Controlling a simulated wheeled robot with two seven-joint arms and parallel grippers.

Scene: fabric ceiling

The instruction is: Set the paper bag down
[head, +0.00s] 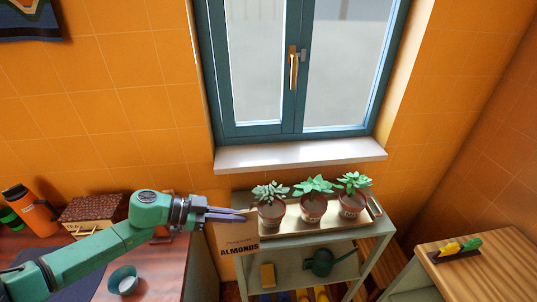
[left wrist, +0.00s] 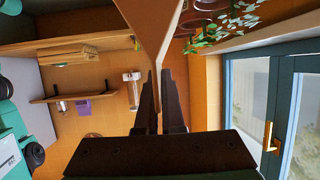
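The paper bag (head: 238,240) is tan, with the word ALMONDS in dark print. In the head view it hangs upright below the fingers of my left gripper (head: 240,215), in front of the left end of the green shelf unit (head: 300,240). In the left wrist view the bag (left wrist: 150,25) runs as a tan wedge between the two dark fingers (left wrist: 160,105), which are closed on its edge. Whether the bag's bottom touches anything cannot be told. My right gripper is in neither view.
Three potted succulents (head: 312,207) stand on a tray atop the shelf unit; a dark green watering can (head: 320,262) is below. A wooden-topped cabinet (head: 480,265) is at right. On the left table are an orange bottle (head: 35,212), a box (head: 93,208) and a cup (head: 123,280).

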